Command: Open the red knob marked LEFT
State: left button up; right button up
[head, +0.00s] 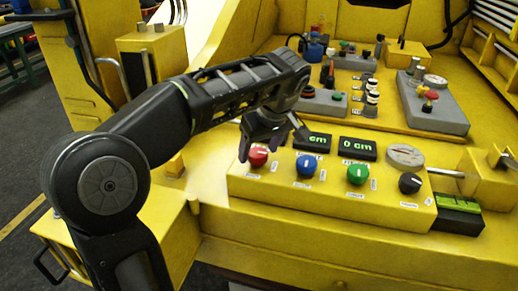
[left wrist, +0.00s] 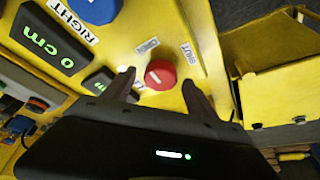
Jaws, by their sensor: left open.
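The red knob (head: 258,157) sits at the left end of the yellow control panel's front row. It has a white line across its face and small white labels around it. In the left wrist view the red knob (left wrist: 160,75) lies between the fingertips of my left gripper (left wrist: 160,88), with a gap on each side. In the head view my left gripper (head: 266,144) is just above and behind the knob, open and empty. I cannot tell how far the fingertips are from the panel face. My right gripper is not in view.
A blue knob (head: 306,167), a green knob (head: 358,174) and a black knob (head: 410,183) follow to the right on the panel. Green-lit displays (head: 358,148) stand behind them, one reading 0 cm. A grey gauge (head: 405,156) is at the panel's right.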

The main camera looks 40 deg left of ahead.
pick_arm(q)
jog(key=p+v, duration=0.5)
jog(key=v, duration=0.2)
jog(key=shift+r+p, duration=0.2)
jog(key=shift+p, duration=0.2)
jog(key=shift+d, duration=0.1)
